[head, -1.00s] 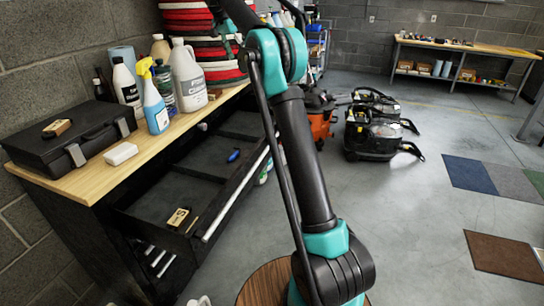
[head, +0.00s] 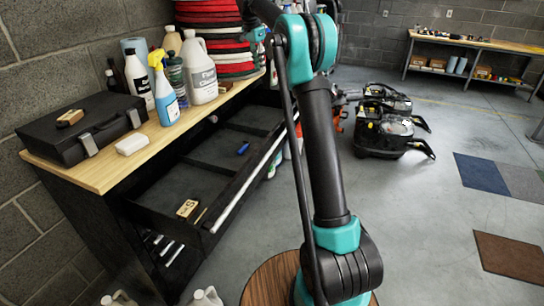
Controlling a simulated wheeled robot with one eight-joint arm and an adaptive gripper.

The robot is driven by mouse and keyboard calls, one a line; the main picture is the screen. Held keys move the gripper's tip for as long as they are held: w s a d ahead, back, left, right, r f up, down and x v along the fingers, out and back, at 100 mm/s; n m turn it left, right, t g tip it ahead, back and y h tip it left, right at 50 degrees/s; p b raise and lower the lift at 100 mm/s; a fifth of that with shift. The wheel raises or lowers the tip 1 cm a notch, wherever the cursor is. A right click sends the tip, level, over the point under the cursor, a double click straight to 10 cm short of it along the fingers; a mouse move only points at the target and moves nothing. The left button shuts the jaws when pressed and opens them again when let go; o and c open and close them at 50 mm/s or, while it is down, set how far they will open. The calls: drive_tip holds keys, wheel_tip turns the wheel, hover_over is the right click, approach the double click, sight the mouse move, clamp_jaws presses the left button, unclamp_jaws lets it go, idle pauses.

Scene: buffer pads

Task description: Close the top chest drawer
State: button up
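The black chest (head: 95,225) with a light wooden top stands at the left. Its top drawer (head: 165,190) is pulled well out toward the right, with the dark divided inside showing. A long silver handle (head: 236,198) runs along the drawer's front edge. A small wooden block with dark marking (head: 187,208) and a blue item (head: 243,148) lie in the drawer. My arm rises right of the drawer, and its forearm reaches back past the top edge. A teal part of it shows near the stacked pads. My gripper's fingers are not visible, so their contact with the drawer cannot be told.
On the chest top are a black case (head: 82,128), a white block (head: 132,144), a blue spray bottle (head: 165,92), white jugs (head: 199,68) and stacked red and black pads (head: 222,40). Black machines (head: 388,125) stand behind right. Floor at right is open.

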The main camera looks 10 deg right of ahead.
drive_tip(key=d+f+m, duration=0.1)
drive_tip(key=f, duration=0.1)
drive_tip(key=s+d+f+y, duration=0.1)
drive_tip(key=d+f, duration=0.1)
drive_tip(key=f, duration=0.1)
drive_tip(key=s+d+f+m+y, duration=0.1)
drive_tip(key=d+f, duration=0.1)
drive_tip(key=f, duration=0.1)
drive_tip(key=shift+s+m+g, duration=0.25)
drive_tip(key=shift+m+g, duration=0.05)
clamp_jaws()
drive_tip(key=s+d+f+m+y, duration=0.3)
drive_tip(key=s+d+f+m, duration=0.15)
drive_tip(key=s+f, duration=0.35)
drive_tip(key=s+d+f+m+t+y, duration=0.1)
drive_tip(key=s+f+m+t+y, duration=0.15)
drive_tip(key=s+f, duration=0.4)
drive_tip(key=s+d+f+m+t+y, duration=0.1)
drive_tip(key=s+f+m+y, duration=0.15)
drive_tip(key=s, duration=0.75)
drive_tip(key=a+r+x, duration=0.1)
drive_tip(key=x, duration=1.2)
drive_tip(key=shift+w+a+r, duration=0.2)
drive_tip(key=shift+w+a, duration=0.05)
drive_tip(key=shift+w, duration=0.15)
